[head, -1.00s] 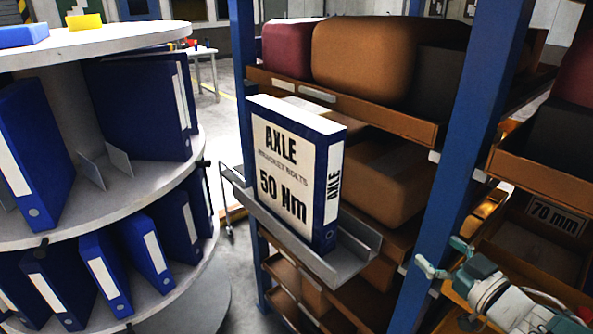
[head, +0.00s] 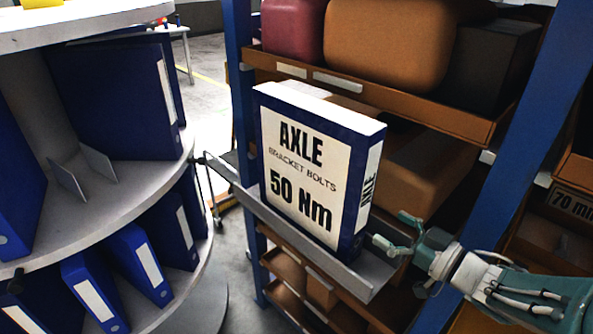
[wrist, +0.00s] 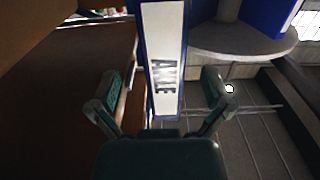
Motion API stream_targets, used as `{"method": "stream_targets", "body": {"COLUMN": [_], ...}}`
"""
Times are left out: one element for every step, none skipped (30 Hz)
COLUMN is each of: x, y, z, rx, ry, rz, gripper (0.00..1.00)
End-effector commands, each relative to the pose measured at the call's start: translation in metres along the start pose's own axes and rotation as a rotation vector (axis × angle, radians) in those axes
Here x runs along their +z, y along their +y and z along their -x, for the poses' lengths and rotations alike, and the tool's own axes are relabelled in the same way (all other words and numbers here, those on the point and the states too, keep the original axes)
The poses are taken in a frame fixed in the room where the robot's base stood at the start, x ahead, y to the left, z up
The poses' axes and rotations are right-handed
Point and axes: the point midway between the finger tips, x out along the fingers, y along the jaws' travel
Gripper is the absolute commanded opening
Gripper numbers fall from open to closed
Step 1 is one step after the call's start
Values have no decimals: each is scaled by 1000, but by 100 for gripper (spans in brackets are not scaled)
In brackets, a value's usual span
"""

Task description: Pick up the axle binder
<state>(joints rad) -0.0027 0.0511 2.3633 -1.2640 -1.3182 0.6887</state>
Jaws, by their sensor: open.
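The axle binder (head: 305,178) is blue with a white label reading AXLE, BRACKET BOLTS, 50 Nm. It stands upright on a grey metal ledge (head: 372,272) on the front of the rack. My gripper (head: 390,232) is just right of the binder's spine, near its lower end. In the wrist view the spine (wrist: 162,55) lies ahead, between the two spread fingers (wrist: 160,105). The fingers are open and empty. I cannot tell whether a fingertip touches the binder.
A round carousel (head: 135,215) with several blue binders stands at the left. The rack's orange shelf (head: 390,105) carries brown and dark red blocks above and behind the binder. A blue post (head: 515,165) rises behind my arm.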

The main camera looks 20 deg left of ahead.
Motion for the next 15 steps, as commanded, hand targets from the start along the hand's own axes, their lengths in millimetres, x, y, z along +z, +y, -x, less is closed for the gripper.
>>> {"method": "stream_targets", "body": {"x": [1, 1, 1, 1, 1, 1, 2, 2, 2, 2, 2, 2, 2, 2, 2], "y": [-1, -1, -2, -2, -2, -3, -4, -4, -5, -5, -5, -6, -7, -8, -8], "z": [-9, -14, -22, -27, -33, -39, -44, -47, -50, -52, -55, -60, -64, -68, -74], "rx": [-5, -4, -5, -4, -4, -4, -3, -3, -3, -2, -2, -2, -4, -5, -5], "ry": [-1, -1, -2, -2, -3, -5, -6, -7, -8, -9, -9, -9, -9, -9, -9], "rz": [0, -1, -1, 0, 1, 1, 1, 1, 1, 2, 2, 3, 3, 3, 3], "gripper": [100, 100, 100, 100, 100, 100, 100, 100, 100, 100, 100, 100, 100, 100, 100]}}
